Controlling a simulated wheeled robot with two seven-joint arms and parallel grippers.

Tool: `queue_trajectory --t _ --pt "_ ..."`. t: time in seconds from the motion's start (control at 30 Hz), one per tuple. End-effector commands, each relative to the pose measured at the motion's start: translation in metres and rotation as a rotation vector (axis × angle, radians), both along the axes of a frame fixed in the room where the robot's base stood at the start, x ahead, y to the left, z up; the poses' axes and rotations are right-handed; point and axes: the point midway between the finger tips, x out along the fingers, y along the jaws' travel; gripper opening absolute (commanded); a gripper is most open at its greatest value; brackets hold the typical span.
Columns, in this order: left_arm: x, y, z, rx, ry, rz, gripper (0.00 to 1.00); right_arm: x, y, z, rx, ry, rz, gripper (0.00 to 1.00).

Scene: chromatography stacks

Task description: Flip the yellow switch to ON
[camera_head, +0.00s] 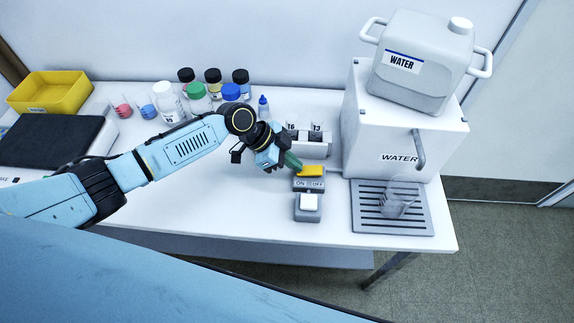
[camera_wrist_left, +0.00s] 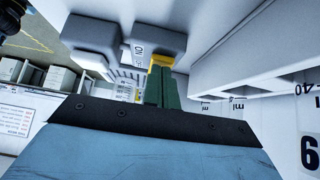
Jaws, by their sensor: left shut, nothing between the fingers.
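The yellow switch (camera_head: 311,170) sits on a small grey box with an ON/OFF label (camera_head: 309,184), ON at the left and OFF at the right. I cannot tell which way the switch is tilted. My left gripper (camera_head: 294,162) is shut and empty, its green fingertips just left of the switch. In the left wrist view, the closed green fingers (camera_wrist_left: 162,88) overlap the yellow switch (camera_wrist_left: 158,64) and hide part of it. I cannot tell whether they touch. My right gripper is not in view.
A white button (camera_head: 309,202) is in front of the switch. To the right stand a WATER machine (camera_head: 400,140), its grated tray (camera_head: 366,222) with a clear beaker (camera_head: 397,205), and a WATER canister (camera_head: 425,65) on top. Bottles (camera_head: 170,103) stand behind my left arm.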

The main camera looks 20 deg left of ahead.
Motion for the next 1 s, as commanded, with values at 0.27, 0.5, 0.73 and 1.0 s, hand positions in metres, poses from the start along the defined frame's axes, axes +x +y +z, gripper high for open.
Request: queue_trajectory --t 0.27,0.5,0.73,1.0 --pt "0.0 -0.001 0.003 0.003 0.001 -0.001 0.0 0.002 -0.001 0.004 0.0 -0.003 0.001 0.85" --pt "0.0 0.0 0.014 0.003 0.001 0.0 0.0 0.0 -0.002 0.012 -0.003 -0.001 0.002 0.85" --pt "0.0 0.0 0.018 0.004 0.001 0.0 0.0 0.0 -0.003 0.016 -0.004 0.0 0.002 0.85" --pt "0.0 0.0 0.018 0.004 0.001 0.0 0.0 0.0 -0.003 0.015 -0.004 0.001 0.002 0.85"
